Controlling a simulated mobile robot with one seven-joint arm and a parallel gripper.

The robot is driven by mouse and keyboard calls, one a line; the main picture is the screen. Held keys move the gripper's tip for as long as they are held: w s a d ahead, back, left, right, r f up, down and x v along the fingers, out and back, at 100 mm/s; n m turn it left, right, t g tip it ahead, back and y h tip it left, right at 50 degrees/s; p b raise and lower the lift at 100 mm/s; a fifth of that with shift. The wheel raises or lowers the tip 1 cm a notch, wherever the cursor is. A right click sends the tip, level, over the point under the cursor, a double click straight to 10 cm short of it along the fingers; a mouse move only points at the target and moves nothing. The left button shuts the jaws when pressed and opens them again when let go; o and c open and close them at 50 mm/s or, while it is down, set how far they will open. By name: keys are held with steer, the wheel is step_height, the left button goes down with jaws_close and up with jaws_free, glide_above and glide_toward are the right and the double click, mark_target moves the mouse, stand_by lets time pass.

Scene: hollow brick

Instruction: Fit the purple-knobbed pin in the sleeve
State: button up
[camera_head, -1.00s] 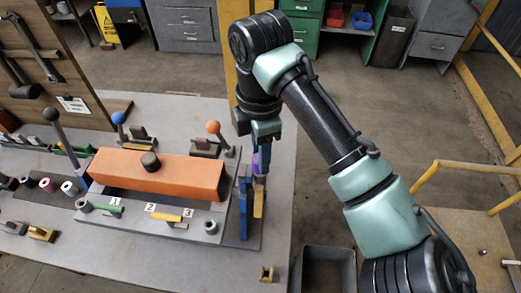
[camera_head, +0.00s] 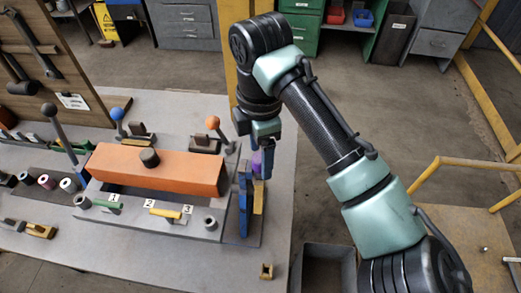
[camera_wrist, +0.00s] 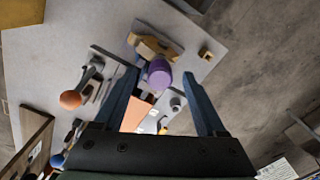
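A purple knob (camera_wrist: 159,75) shows nearly end-on in the wrist view, over a tan holder (camera_wrist: 152,46). The pin's shaft is hidden. My gripper (camera_wrist: 160,72) is open, with one long blue finger on each side of the knob and a gap on both sides. In the head view the knob (camera_head: 256,163) is partly covered by my gripper, at the right end of the fixture. A short grey sleeve (camera_head: 210,222) stands upright at the fixture's front right corner, near label 3. It also shows in the wrist view (camera_wrist: 177,104), right of the knob.
A large orange block (camera_head: 155,172) with a dark knob lies across the grey fixture. Ball-topped levers, one orange (camera_head: 213,122), one blue (camera_head: 117,114), stand behind it. Another grey ring (camera_head: 82,201) is near label 1. A small tan block (camera_head: 266,271) sits near the table edge.

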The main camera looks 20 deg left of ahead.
steer(key=shift+r, duration=0.1)
step_height(320, 180, up, 13)
stand_by(0.6)
steer(key=shift+a, duration=0.1)
